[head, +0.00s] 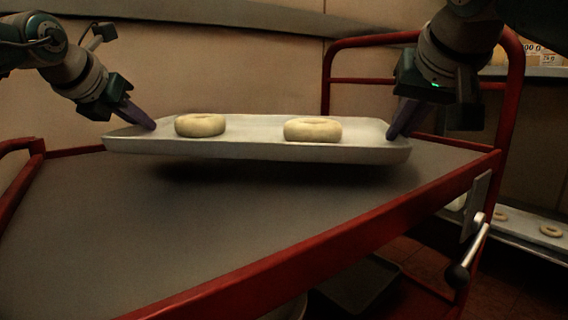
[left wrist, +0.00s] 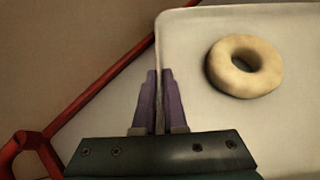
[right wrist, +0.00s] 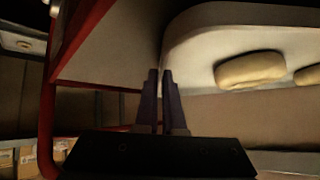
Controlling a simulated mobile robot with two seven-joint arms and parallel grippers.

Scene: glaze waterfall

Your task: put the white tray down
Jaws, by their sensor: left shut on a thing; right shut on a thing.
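The white tray (head: 250,150) is held above the grey top of a red-framed cart (head: 110,230), with a dark shadow under it. Two pale ring doughnuts lie on it, one on the left (head: 200,125) and one on the right (head: 312,130). My left gripper (head: 150,124) is shut on the tray's left end; in the left wrist view its fingers (left wrist: 158,75) pinch the rim near a corner. My right gripper (head: 392,134) is shut on the right end; in the right wrist view its fingers (right wrist: 161,75) meet at the tray edge (right wrist: 190,60).
The red rail (head: 330,250) borders the cart top, and a tall red handle frame (head: 515,90) rises at the right. A lever with a black knob (head: 458,276) hangs at the right side. Another tray with rings (head: 520,228) stands lower right. The cart top's front left is bare.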

